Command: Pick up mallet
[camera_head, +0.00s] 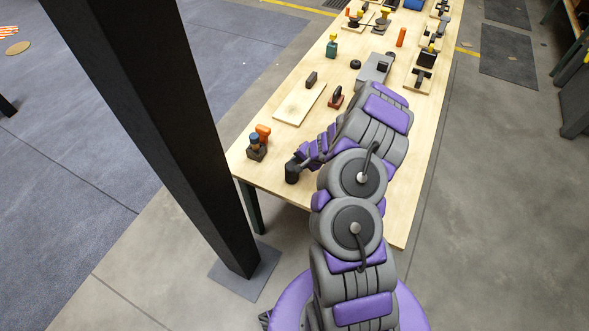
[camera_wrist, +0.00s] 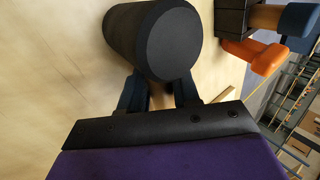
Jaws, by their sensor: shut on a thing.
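The mallet (camera_wrist: 150,38) has a thick black cylindrical head, which fills the upper middle of the wrist view. In the head view, its dark head (camera_head: 292,172) is at the near left part of the table, at the end of my arm. My gripper (camera_wrist: 160,92) is shut on the mallet just below the head, with one dark finger on each side. The grip point itself is mostly hidden behind the head. In the head view, my gripper (camera_head: 303,158) is partly covered by my own arm. I cannot tell whether the mallet touches the table.
A dark block with orange- and blue-handled tools (camera_head: 257,145) stands left of the mallet; its orange handle (camera_wrist: 268,58) shows in the wrist view. Behind are a pale board (camera_head: 299,104) and a red-based stamp-like tool (camera_head: 336,98). A black post (camera_head: 170,120) stands left of the wooden table (camera_head: 285,193).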

